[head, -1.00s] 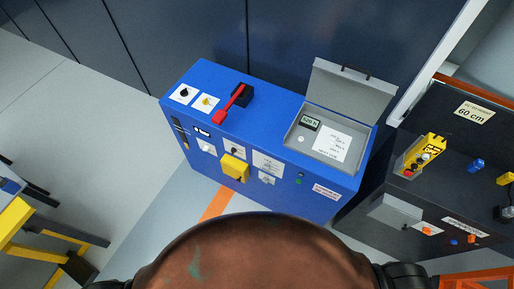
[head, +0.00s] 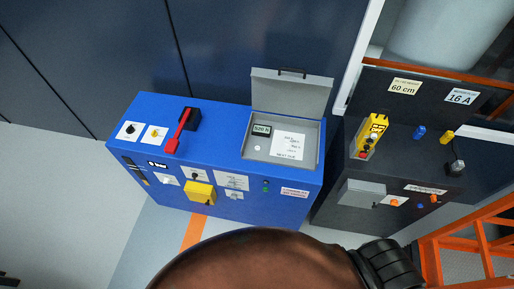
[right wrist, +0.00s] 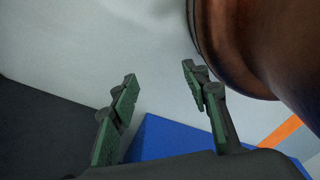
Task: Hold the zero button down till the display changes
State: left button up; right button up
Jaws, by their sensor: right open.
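A small display (head: 262,130) with dark digits, apparently 520 N, sits in an open recessed box (head: 250,153) on top of the blue cabinet. A small pale round button (head: 257,148) lies just below the display, next to a printed card (head: 288,145). Its label is too small to read. Nothing touches it. My right gripper (right wrist: 160,78) is open and empty in the right wrist view, with the blue cabinet (right wrist: 175,140) behind it. The gripper does not show in the head view. My left gripper is not in view.
The box's grey lid (head: 290,92) stands open. A large rust-brown rounded body (head: 250,265) fills the near foreground, and shows close to my right gripper (right wrist: 255,45). A red lever (head: 180,130) rises left of the box. A dark cabinet (head: 345,215) and orange frame (head: 470,235) stand right.

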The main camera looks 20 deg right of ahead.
grip_shut()
dwell(0.5)
dwell(1.3)
